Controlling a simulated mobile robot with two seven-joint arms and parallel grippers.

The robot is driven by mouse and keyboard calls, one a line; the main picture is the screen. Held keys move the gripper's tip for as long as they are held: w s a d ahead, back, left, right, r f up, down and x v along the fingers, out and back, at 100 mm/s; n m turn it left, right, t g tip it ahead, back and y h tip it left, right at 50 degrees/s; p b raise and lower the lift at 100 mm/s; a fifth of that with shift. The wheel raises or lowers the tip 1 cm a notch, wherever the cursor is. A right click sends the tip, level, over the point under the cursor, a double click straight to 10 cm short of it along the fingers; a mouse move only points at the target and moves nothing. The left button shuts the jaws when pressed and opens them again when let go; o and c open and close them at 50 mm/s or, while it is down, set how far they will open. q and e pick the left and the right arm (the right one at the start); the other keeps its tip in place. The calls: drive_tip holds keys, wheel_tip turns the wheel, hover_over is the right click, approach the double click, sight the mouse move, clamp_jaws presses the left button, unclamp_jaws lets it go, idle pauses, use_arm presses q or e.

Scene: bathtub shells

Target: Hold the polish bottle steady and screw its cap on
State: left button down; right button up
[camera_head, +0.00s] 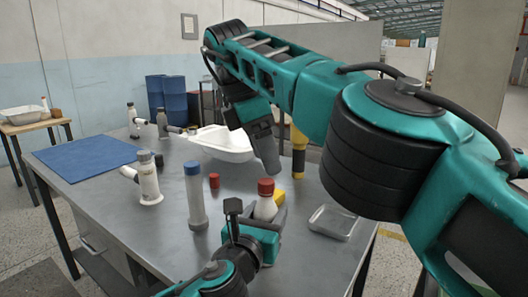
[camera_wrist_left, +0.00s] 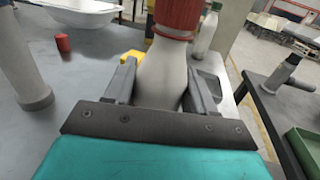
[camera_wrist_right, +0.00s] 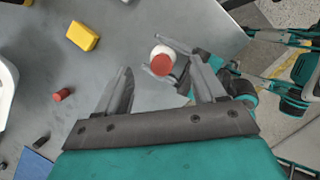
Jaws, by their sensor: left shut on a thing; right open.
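The polish bottle (camera_head: 265,208) is white, with a red cap (camera_head: 266,187) on its top; I cannot tell how tight the cap is. My left gripper (camera_head: 252,217) is shut on the bottle and holds it about upright near the table's front. The left wrist view shows the bottle (camera_wrist_left: 161,75) between the fingers and the cap (camera_wrist_left: 175,17) above them. My right gripper (camera_head: 268,160) is above and behind the bottle, open. In the right wrist view the cap (camera_wrist_right: 161,64) shows from above, beyond and between the open fingers, apart from them.
A small red cylinder (camera_head: 214,180) and a yellow block (camera_wrist_right: 82,36) lie on the table.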

drive_tip(key=shift+o, duration=1.4)
drive_tip(key=shift+f, duration=0.15)
